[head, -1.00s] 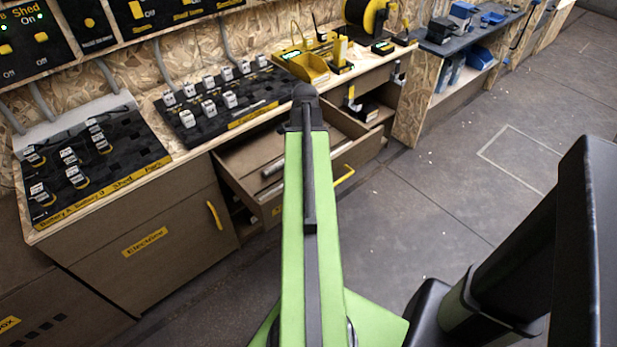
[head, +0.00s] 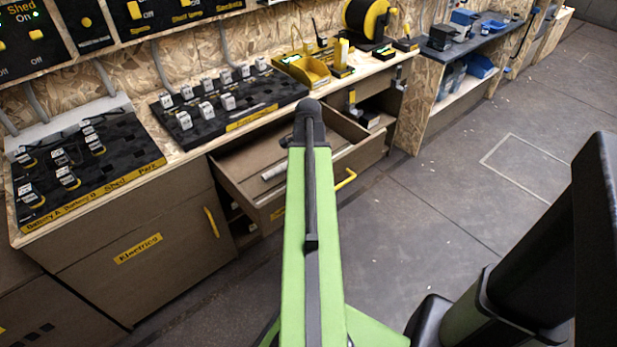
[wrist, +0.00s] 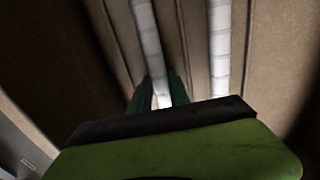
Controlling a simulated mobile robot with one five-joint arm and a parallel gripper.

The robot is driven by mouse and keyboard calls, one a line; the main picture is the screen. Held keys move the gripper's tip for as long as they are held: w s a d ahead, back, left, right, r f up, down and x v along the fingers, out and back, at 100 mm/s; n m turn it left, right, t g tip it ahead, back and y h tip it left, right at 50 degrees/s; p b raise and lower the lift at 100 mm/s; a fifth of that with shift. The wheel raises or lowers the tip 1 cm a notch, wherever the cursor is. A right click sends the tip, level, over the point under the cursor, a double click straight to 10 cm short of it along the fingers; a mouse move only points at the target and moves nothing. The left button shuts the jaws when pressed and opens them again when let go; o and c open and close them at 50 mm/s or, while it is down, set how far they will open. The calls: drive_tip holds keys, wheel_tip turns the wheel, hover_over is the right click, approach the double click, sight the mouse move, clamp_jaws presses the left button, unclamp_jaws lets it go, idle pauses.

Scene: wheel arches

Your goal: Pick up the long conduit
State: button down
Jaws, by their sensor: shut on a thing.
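Two pale grey-white conduits lie side by side in the open drawer (head: 228,170). In the wrist view the left conduit (wrist: 147,35) runs down between the green fingers of my gripper (wrist: 160,92), which is shut on it. The right conduit (wrist: 220,50) lies apart from the fingers, and its lower end is hidden behind my gripper's body. In the head view a piece of conduit (head: 274,171) shows left of my arm and another piece (head: 343,152) right of it. My arm hides the gripper there. I cannot tell which conduit is longer.
The drawer's walls and front with a yellow handle (head: 345,179) surround the conduits. The worktop above holds switch boards (head: 225,110), a yellow bin (head: 303,69) and a cable reel (head: 366,18). The floor (head: 440,210) to the right is clear.

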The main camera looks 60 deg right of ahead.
idle(0.3)
wheel_tip(320, 180, up, 10)
drive_tip(key=p, duration=1)
drive_tip(key=shift+r, duration=0.15)
